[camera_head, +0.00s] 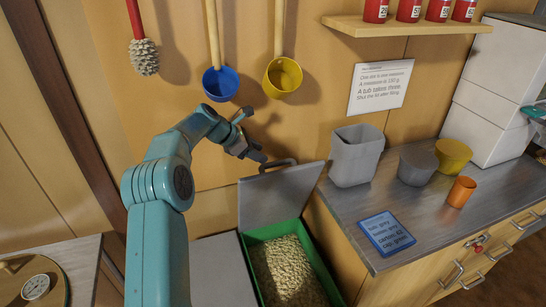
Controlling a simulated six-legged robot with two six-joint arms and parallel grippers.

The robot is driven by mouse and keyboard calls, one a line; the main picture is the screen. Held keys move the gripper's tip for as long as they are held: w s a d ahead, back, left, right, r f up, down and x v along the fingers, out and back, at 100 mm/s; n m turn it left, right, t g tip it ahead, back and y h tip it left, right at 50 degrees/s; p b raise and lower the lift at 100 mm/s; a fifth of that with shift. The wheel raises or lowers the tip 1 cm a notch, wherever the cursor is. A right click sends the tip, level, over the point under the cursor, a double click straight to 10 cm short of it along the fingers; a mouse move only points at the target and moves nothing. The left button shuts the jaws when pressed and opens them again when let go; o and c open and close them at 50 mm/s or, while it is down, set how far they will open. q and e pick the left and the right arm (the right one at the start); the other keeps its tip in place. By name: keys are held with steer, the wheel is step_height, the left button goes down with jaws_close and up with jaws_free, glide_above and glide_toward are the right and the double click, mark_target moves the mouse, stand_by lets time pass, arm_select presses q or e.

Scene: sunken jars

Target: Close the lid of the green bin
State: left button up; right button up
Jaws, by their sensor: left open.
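The green bin (318,259) stands below the counter's left end, full of pale pellets. Its grey lid (280,196) is raised, tilted up at the back of the bin, with a dark handle (275,165) along its top edge. My left gripper (254,147) is in front of the wall, just up and left of the lid's handle. Its jaws are open and hold nothing. Whether a fingertip touches the handle I cannot tell. My right gripper does not show.
The counter (350,209) at the right holds a tall grey tub (356,155), a smaller grey tub (417,166), a yellow tub (453,156), an orange cup (461,192) and a blue card (386,233). Blue (221,84) and yellow (283,77) scoops hang above my arm.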

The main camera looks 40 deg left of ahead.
mark_target(276, 162)
arm_select(q)
steer(key=shift+w+d+f, duration=0.1)
steer(key=shift+w+d, duration=0.1)
steer(key=shift+d, duration=0.2)
steer(key=p+x, duration=0.1)
steer(key=x, duration=0.5)
steer(key=shift+d+p, duration=0.1)
steer(key=shift+p, duration=0.2)
steer(key=shift+s+d, duration=0.1)
steer(key=shift+d, duration=0.1)
steer(key=shift+s+d+r, duration=0.2)
steer(key=shift+s+r, duration=0.05)
steer(key=shift+w+a+f, duration=0.1)
steer(key=shift+a+f, duration=0.05)
steer(key=shift+c, duration=0.5)
steer(key=shift+w+a+f, duration=0.15)
steer(key=shift+w+f, duration=0.05)
steer(key=c, duration=0.5)
jaws_close()
steer(key=shift+r, duration=0.15)
